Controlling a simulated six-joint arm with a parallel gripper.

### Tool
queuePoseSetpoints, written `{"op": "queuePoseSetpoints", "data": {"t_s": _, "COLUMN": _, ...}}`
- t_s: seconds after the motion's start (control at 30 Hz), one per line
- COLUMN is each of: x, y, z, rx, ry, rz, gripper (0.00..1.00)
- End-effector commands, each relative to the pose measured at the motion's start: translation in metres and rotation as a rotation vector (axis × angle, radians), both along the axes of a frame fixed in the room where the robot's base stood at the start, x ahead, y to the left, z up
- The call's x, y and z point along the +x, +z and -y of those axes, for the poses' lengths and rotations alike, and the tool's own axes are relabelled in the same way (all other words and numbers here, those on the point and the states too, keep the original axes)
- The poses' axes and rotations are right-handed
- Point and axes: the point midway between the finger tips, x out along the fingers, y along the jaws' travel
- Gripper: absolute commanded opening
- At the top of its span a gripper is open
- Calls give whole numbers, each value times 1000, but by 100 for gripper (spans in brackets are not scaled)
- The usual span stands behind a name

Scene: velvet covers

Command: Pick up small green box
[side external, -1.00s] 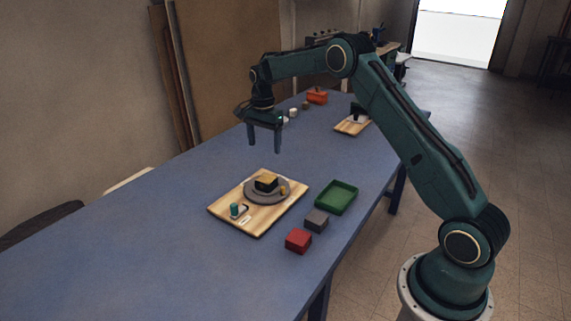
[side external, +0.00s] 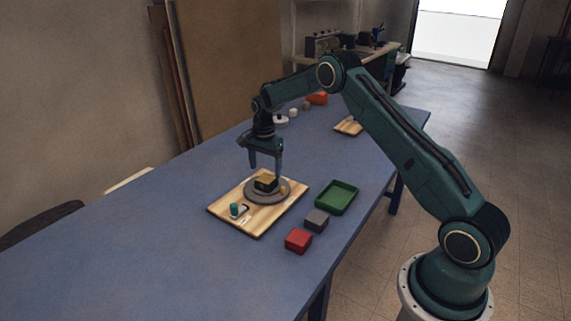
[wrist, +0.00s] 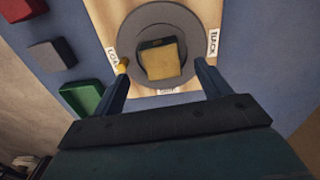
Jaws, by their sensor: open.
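A small box (side external: 265,183) with dark sides and a yellowish-tan top sits on a round grey disc (side external: 255,197). The disc lies on a light wooden board (side external: 226,207). In the wrist view the box (wrist: 162,64) shows a dark greenish side, and the disc (wrist: 130,38) surrounds it. My gripper (side external: 265,167) is open and empty, pointing down just above the box. In the wrist view its fingers (wrist: 162,70) are on either side of the box, apart from it. A green open tray (side external: 338,197) stands right of the board.
A grey block (side external: 317,220) and a red block (side external: 298,240) sit in front of the tray. The blue table (side external: 130,250) is clear at left.

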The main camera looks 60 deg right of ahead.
Motion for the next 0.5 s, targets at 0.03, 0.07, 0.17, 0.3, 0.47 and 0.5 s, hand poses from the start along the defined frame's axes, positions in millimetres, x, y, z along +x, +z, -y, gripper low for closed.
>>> {"op": "queuePoseSetpoints", "data": {"t_s": 0.03, "x": 0, "y": 0, "z": 0, "rx": 0, "ry": 0, "rz": 0, "gripper": 76}}
{"op": "queuePoseSetpoints", "data": {"t_s": 0.07, "x": 0, "y": 0, "z": 0, "rx": 0, "ry": 0, "rz": 0, "gripper": 76}}
{"op": "queuePoseSetpoints", "data": {"t_s": 0.17, "x": 0, "y": -1, "z": 0, "rx": 0, "ry": 0, "rz": 0, "gripper": 76}}
{"op": "queuePoseSetpoints", "data": {"t_s": 0.3, "x": 0, "y": -9, "z": 0, "rx": 0, "ry": 0, "rz": -1, "gripper": 76}}
{"op": "queuePoseSetpoints", "data": {"t_s": 0.47, "x": 1, "y": -26, "z": -1, "rx": 1, "ry": 0, "rz": -1, "gripper": 76}}
{"op": "queuePoseSetpoints", "data": {"t_s": 0.5, "x": 1, "y": -31, "z": -1, "rx": 1, "ry": 0, "rz": -2, "gripper": 76}}
